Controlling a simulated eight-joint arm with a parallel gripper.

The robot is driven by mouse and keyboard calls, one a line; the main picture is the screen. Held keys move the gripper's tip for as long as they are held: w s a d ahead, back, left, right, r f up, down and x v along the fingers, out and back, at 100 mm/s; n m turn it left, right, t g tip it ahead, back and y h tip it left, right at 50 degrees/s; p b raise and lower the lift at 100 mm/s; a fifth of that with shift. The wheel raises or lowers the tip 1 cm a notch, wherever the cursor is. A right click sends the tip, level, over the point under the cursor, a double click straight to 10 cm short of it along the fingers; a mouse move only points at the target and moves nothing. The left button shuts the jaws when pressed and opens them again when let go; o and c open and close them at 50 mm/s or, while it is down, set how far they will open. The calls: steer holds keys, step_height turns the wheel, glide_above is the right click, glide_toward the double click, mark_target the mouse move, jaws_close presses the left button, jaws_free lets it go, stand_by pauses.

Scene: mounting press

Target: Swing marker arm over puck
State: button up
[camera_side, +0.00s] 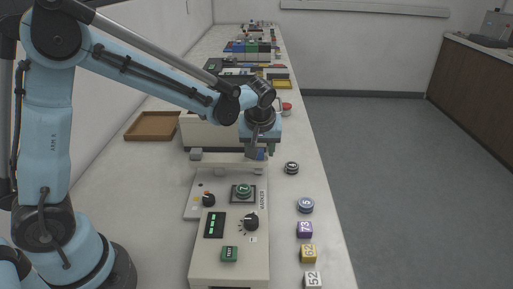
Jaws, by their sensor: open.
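My gripper (258,154) points down at the back edge of the marker station (229,255), near the right end of a pale horizontal bar (222,160). Its fingers are open, and the view does not show clearly whether they touch the bar. A green puck (243,190) numbered 7 rests on a dark square pad in front of the gripper, with the label MARKER to its right. The bar lies behind the puck, not above it. I cannot tell for certain whether this bar is the marker arm.
The station has a small dark knob (208,199), a green-lit display (214,225), a larger black knob (251,222) and a green button (229,254). Numbered pucks and blocks (305,230) line the right table edge. A brown tray (151,126) lies left. More equipment stands behind.

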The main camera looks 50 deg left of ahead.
jaws_close()
stand_by(0.3)
stand_by(0.3)
steer(key=shift+s+d+m+t+h, duration=0.2)
steer(key=shift+s+d+m, duration=0.2)
steer(key=shift+s+m, duration=0.25)
steer(key=shift+s+d+m+t+h, duration=0.2)
steer(key=shift+s+d+m, duration=0.25)
steer(key=shift+m, duration=0.3)
steer(key=s+m, duration=0.1)
steer(key=s+m+h, duration=0.1)
steer(key=shift+s+d+m, duration=0.2)
steer(key=shift+d+m, duration=0.1)
steer(key=shift+d, duration=0.05)
steer(key=shift+s+d+m+t+h, duration=0.15)
steer(key=shift+s+m+t+h, duration=0.25)
steer(key=shift+s+m, duration=0.75)
steer(key=shift+s+m+h, duration=0.5)
steer(key=shift+s+m, duration=0.6)
steer(key=shift+m, duration=0.15)
